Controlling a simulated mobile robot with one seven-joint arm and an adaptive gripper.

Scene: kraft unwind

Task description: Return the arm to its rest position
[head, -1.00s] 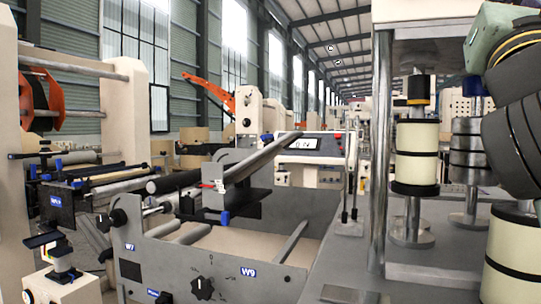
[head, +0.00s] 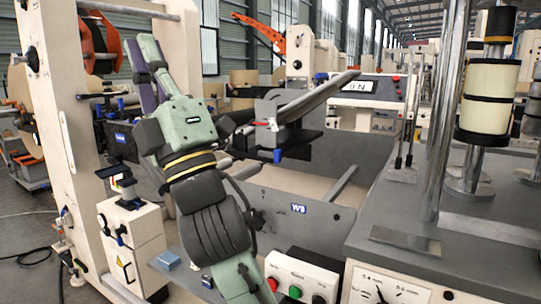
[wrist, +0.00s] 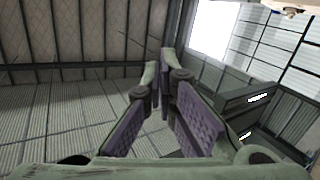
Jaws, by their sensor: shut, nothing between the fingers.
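My arm runs up through the left middle of the head view, green with dark grey joints. My gripper (head: 148,52) is at its top end and points upward, in front of the cream machine frame. In the wrist view the two purple-padded fingers (wrist: 161,62) come together at their tips. They are shut with nothing visible between them.
The unwind machine's grey side plate (head: 300,190) is right of my arm. A button box (head: 300,277) stands low in front. A cream roll (head: 487,100) on a post and a steel column (head: 447,110) stand at right. Open floor (head: 32,235) shows at far left.

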